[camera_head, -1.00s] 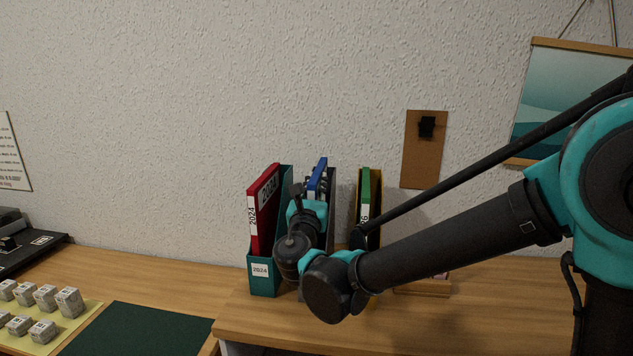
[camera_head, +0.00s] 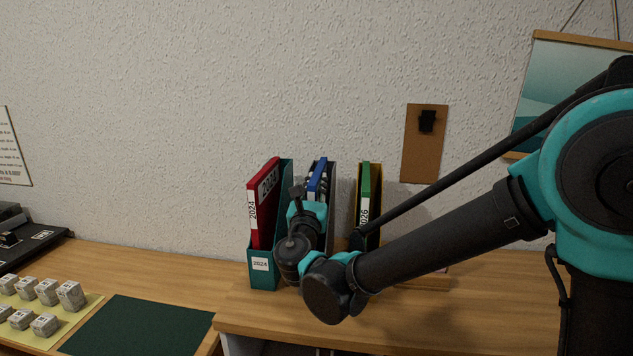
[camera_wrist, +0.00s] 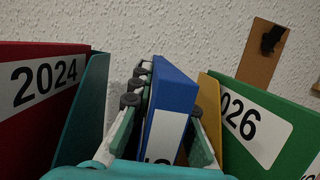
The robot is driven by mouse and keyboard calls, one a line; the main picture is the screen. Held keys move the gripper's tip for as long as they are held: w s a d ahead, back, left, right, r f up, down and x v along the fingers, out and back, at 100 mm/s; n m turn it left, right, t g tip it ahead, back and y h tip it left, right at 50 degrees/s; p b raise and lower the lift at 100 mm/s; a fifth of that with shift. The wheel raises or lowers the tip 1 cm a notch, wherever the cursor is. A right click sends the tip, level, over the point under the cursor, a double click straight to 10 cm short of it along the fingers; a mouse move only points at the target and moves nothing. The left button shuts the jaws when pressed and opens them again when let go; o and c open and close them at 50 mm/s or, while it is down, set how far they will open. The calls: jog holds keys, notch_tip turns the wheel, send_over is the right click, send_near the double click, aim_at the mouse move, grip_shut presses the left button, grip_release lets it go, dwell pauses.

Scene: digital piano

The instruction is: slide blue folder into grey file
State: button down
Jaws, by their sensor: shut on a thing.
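The blue folder (camera_head: 318,178) stands upright between the red and green folders. In the wrist view the blue folder (camera_wrist: 172,100), with a white label, is between the fingers of my gripper (camera_wrist: 158,128), which is shut on it. In the head view my gripper (camera_head: 308,192) is at the folder's front, and my wrist hides its lower part. The grey file (camera_head: 331,190) shows as a dark edge beside and behind the blue folder. How deep the folder sits in it is hidden.
A red folder (camera_head: 264,200) stands in a teal file (camera_head: 263,274) labelled 2024 at left. A green folder (camera_head: 365,184) stands in a yellow file (camera_head: 378,200) at right. Both are close to my gripper. The wooden top (camera_head: 450,318) is clear in front.

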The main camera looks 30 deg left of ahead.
jog(key=shift+f, duration=0.3)
jog(key=c, duration=1.4)
grip_release()
jog(key=shift+o, duration=0.5)
jog(key=shift+o, duration=0.8)
jog(key=shift+r, duration=0.1)
jog(key=shift+r, duration=4.35)
